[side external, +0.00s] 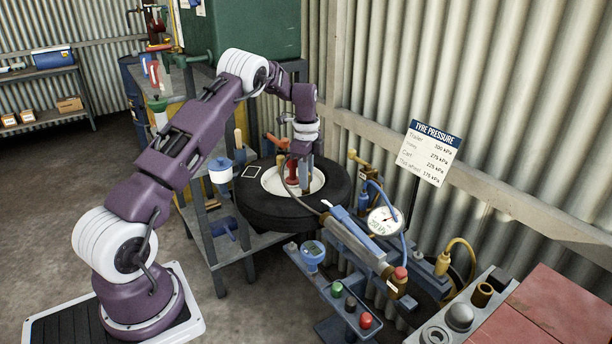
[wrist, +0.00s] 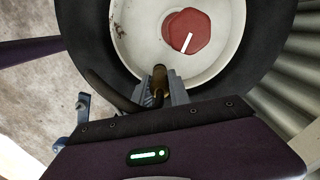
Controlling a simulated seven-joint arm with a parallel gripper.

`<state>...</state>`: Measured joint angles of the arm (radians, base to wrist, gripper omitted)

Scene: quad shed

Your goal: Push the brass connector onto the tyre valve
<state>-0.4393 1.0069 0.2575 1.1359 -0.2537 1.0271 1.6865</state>
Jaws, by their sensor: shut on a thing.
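The tyre (side external: 262,213) lies flat on a grey stand, with its pale rim (side external: 272,184) facing up and a red hub cap (side external: 292,168) at the centre. In the wrist view the rim (wrist: 135,35) and red cap (wrist: 187,32) lie just beyond my fingers. My gripper (side external: 305,183) points down over the rim. In the wrist view my gripper (wrist: 160,92) is shut on the brass connector (wrist: 160,76), whose brass end shows between the fingers. A dark hose (wrist: 105,93) runs left from it. I cannot make out the tyre valve; whether the connector touches it is unclear.
A dial gauge (side external: 384,221) with a blue hose and a grey cylinder (side external: 350,238) stand right of the tyre. A button panel (side external: 350,305) is in front. A tyre-pressure sign (side external: 430,152) stands before the corrugated wall.

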